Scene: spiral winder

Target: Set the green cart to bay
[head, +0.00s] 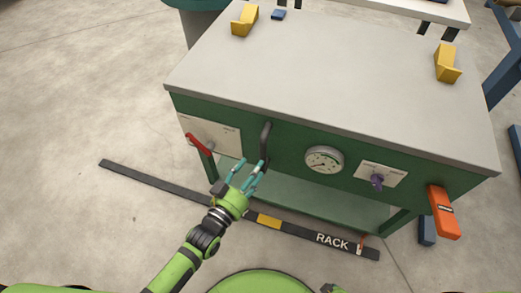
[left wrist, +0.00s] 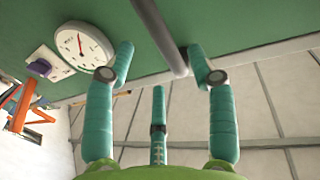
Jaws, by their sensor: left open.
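The green cart (head: 290,150) has a grey top and a green front panel. A dark upright handle (head: 265,143) stands out from the panel, and in the left wrist view the handle (left wrist: 160,35) comes in between the fingertips. My left gripper (head: 247,175), with teal fingers, is open at the handle's lower end; its fingers (left wrist: 160,65) lie on either side, and contact cannot be told. A dark floor strip (head: 150,182) runs along the cart's front, with a yellow patch (head: 269,222) and the word RACK near its right end. No bay label is readable. My right gripper is out of view.
The panel carries a red lever (head: 198,144), a round gauge (head: 324,159), a purple knob (head: 376,182) and an orange handle (head: 443,212). Yellow blocks (head: 245,20) sit on the top. A blue frame (head: 503,75) stands at right. Floor at left is clear.

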